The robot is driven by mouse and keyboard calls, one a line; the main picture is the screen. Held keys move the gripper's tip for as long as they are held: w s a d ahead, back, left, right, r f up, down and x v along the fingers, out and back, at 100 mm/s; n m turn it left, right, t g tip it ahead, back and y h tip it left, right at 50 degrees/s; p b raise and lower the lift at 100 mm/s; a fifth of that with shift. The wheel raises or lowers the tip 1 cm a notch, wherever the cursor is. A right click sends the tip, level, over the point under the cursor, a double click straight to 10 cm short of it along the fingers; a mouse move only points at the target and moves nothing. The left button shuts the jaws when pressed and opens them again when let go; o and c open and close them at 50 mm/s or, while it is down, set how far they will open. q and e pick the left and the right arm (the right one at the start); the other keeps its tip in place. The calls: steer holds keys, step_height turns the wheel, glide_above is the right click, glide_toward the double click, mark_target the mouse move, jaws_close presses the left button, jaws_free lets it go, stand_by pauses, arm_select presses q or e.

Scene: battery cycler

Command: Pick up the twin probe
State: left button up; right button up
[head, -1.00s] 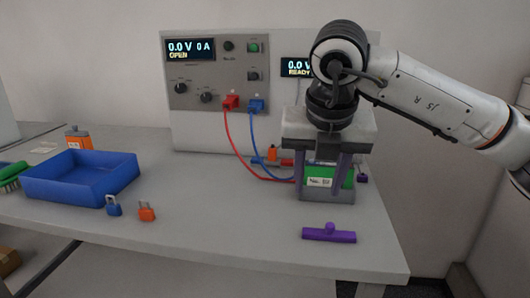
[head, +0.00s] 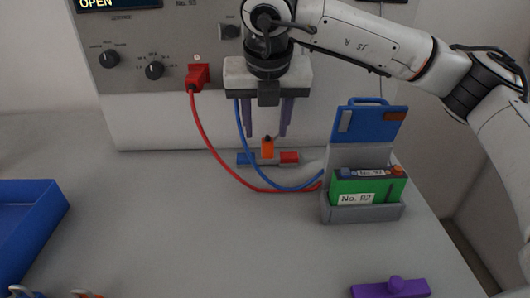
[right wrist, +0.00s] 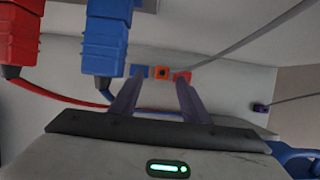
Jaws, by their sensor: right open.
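The twin probe (head: 268,149) lies on the bench in front of the cycler panel. It has an upright orange grip in the middle, a blue end on the left and a red end on the right. My right gripper (head: 265,133) points down over it, open and empty, with its two purple-grey fingers spread to either side of the orange grip's top. In the right wrist view the probe (right wrist: 162,72) shows small beyond and between the fingertips (right wrist: 160,84). I cannot tell the exact gap to it. My left gripper is out of view.
A red plug (head: 198,76) with a red cable sits in the panel; a blue plug (right wrist: 107,40) is close to my right gripper. Right of the probe stands a grey holder (head: 365,214) with a green battery (head: 385,188) and raised blue lid (head: 370,122). A blue tray (head: 35,225) is left.

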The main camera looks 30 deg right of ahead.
mark_target(268, 140)
steer(key=x, duration=0.6)
steer(key=shift+s+d, duration=0.1)
steer(key=shift+d, duration=0.1)
jaws_close()
